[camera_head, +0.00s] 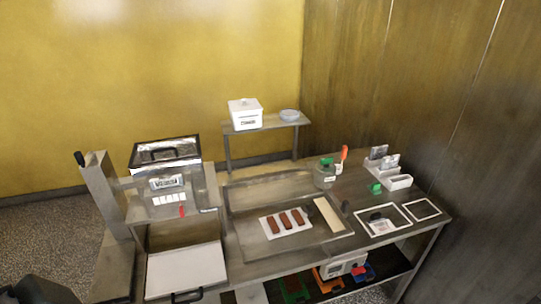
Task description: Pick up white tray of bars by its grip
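The white tray (266,228) lies near the middle of the metal work table, inside a shallow rectangular metal frame. Several brown bars (286,221) lie side by side on it. I cannot make out the tray's grip at this size. A pale flat strip (328,214) lies just right of the tray, apart from it. Neither of my grippers shows; a dark shape in the lower left corner may be part of my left arm.
A metal machine with a lidded tank (165,155) stands left. A white panel (186,268) with a dark handle is in front of it. A raised shelf (270,124) holds a white box (245,113). A jar (324,175) and white holders (398,182) stand right.

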